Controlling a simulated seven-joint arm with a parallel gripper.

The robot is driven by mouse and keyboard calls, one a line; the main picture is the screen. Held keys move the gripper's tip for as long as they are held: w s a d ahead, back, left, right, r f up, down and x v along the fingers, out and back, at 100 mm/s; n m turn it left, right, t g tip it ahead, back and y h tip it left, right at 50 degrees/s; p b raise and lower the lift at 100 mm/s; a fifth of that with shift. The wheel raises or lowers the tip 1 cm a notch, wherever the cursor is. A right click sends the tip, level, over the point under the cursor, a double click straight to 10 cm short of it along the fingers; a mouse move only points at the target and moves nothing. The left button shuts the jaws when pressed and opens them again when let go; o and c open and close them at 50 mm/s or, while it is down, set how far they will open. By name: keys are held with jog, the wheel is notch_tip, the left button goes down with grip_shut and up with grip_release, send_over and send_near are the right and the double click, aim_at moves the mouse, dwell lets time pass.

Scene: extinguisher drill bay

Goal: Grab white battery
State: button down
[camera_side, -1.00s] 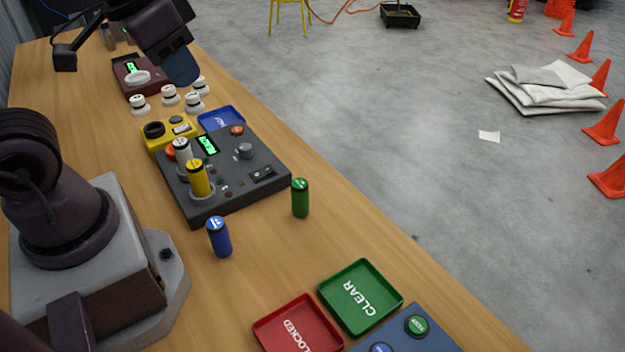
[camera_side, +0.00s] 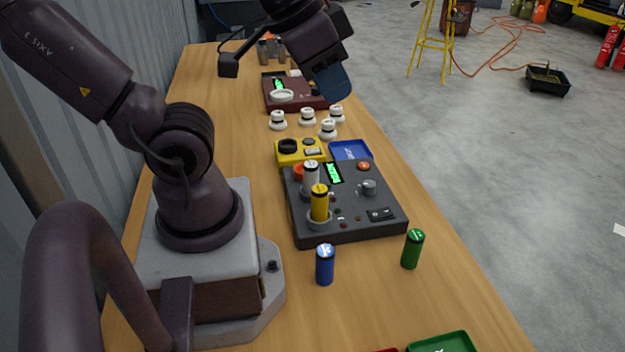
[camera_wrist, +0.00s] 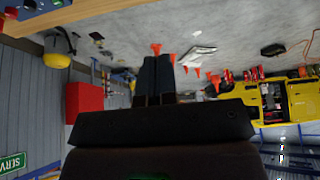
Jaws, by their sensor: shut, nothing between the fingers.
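The white battery (camera_side: 311,180) is a pale cylinder standing upright in the dark grey console (camera_side: 352,234), just behind a yellow battery (camera_side: 319,203). The yellow one hides its lower part. My gripper (camera_side: 338,88) is up in the air towards the far end of the bench, seen beyond the console and above the white knobs. It is shut and empty. In the wrist view its fingers (camera_wrist: 156,76) are together and point out over the room, and the white battery cannot be made out there.
A blue battery (camera_side: 325,265) and a green battery (camera_side: 412,249) stand on the bench in front of the console. Behind it are a yellow device (camera_side: 290,157), a blue tray (camera_side: 364,145), several white knobs (camera_side: 307,117) and a maroon device (camera_side: 310,101). A green tray (camera_side: 442,343) is at the front.

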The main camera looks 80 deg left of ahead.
jog(key=c, duration=0.7)
grip_release()
jog(key=shift+o, duration=0.2)
